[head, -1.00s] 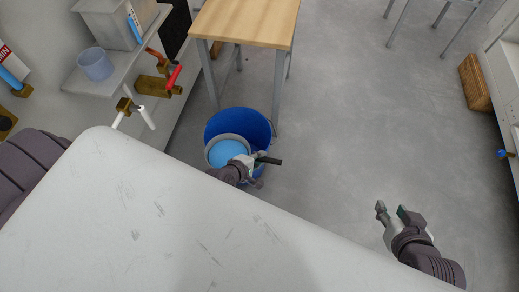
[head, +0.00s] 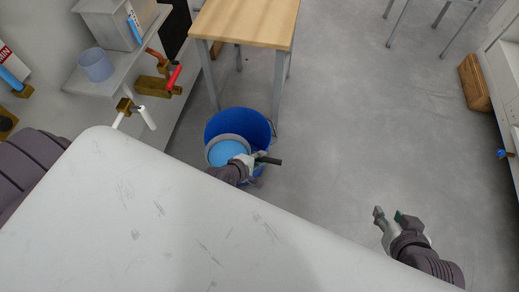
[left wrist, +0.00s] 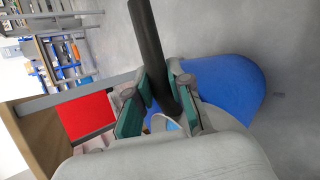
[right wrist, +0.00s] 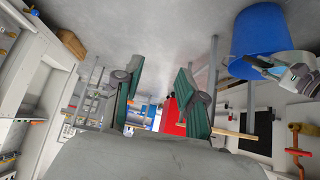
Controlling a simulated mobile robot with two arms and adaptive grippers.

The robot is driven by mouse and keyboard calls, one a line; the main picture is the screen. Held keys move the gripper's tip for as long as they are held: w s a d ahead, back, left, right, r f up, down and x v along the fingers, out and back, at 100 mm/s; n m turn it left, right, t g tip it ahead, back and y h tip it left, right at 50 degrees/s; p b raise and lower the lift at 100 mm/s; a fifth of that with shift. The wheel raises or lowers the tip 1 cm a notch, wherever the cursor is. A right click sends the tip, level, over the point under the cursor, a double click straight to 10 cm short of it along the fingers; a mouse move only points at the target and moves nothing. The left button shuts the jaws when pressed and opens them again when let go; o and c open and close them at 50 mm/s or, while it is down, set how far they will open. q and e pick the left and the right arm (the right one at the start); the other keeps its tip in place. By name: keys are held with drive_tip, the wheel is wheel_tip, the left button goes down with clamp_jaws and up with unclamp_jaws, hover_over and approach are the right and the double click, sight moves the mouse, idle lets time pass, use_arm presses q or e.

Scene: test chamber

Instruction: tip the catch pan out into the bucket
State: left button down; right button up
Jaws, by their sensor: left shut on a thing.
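The catch pan (head: 211,145) is round and grey, with light blue liquid inside. In the head view it sits within the outline of the mouth of the blue bucket (head: 262,126); I cannot tell its height or exact tilt. The bucket also shows in the left wrist view (left wrist: 232,82) and right wrist view (right wrist: 257,32). My left gripper (head: 257,160) is at the pan's near right side, shut on its dark handle (left wrist: 148,45), and hides part of the pan. My right gripper (head: 390,216) is open and empty, off to the right above the floor.
A white worktop (head: 130,215) fills the near left. A wooden table (head: 245,22) stands just behind the bucket. A shelf (head: 102,82) with a pale blue cup (head: 96,65) and a red-handled valve (head: 160,84) are at the left. The floor (head: 350,120) right of the bucket is clear.

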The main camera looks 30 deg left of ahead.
use_arm(q)
drive_tip(key=shift+w+r+p, duration=0.2)
drive_tip(key=shift+r+p, duration=0.1)
drive_tip(key=shift+p, duration=0.2)
use_arm(e)
drive_tip(key=shift+s+d+f+g+h, duration=0.1)
drive_tip(key=shift+s+d+f+g, duration=0.25)
drive_tip(key=shift+s, duration=0.35)
drive_tip(key=shift+s+d+f+g+h, duration=0.1)
drive_tip(key=shift+s+d+f+g, duration=0.1)
drive_tip(key=shift+s+g, duration=0.35)
drive_tip(key=shift+s+d+f+g+h, duration=0.1)
drive_tip(key=shift+s+d+f+g, duration=0.15)
drive_tip(key=shift+s, duration=0.55)
drive_tip(key=shift+s+f, duration=0.1)
drive_tip(key=shift+s, duration=0.15)
use_arm(q)
drive_tip(key=shift+w+r+g+p, duration=0.1)
drive_tip(key=shift+r+g+p, duration=0.1)
drive_tip(key=shift+g+p, duration=0.3)
use_arm(e)
drive_tip(key=shift+s+d+g, duration=0.2)
drive_tip(key=shift+s+g, duration=0.25)
drive_tip(key=shift+s, duration=0.2)
drive_tip(key=shift+s+d+g, duration=0.15)
drive_tip(key=shift+s+g, duration=0.25)
drive_tip(key=shift+s, duration=0.25)
